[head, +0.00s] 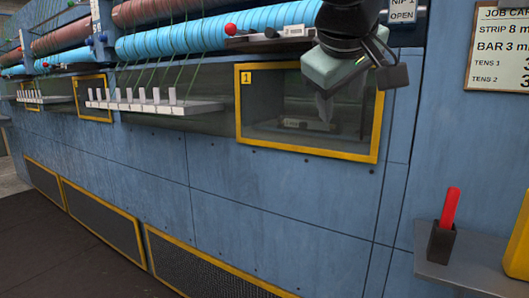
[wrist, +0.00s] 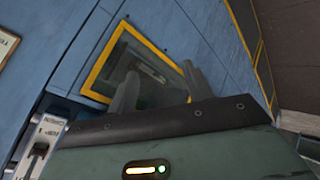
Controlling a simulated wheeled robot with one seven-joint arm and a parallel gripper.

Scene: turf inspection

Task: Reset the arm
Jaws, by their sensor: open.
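My arm comes down from the top of the head view, in front of the blue machine. The same window (wrist: 103,62) lies beyond the fingers. Behind its pane is a small pale-topped item (head: 305,124), too small to make out well.
The blue machine wall (head: 150,165) fills most of the view. A white pegged rack (head: 150,107) juts out at left, under blue rollers (head: 180,40). At right a grey shelf (head: 465,268) carries a black holder (head: 441,243) with a red stick (head: 449,208). Dark floor is clear at lower left.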

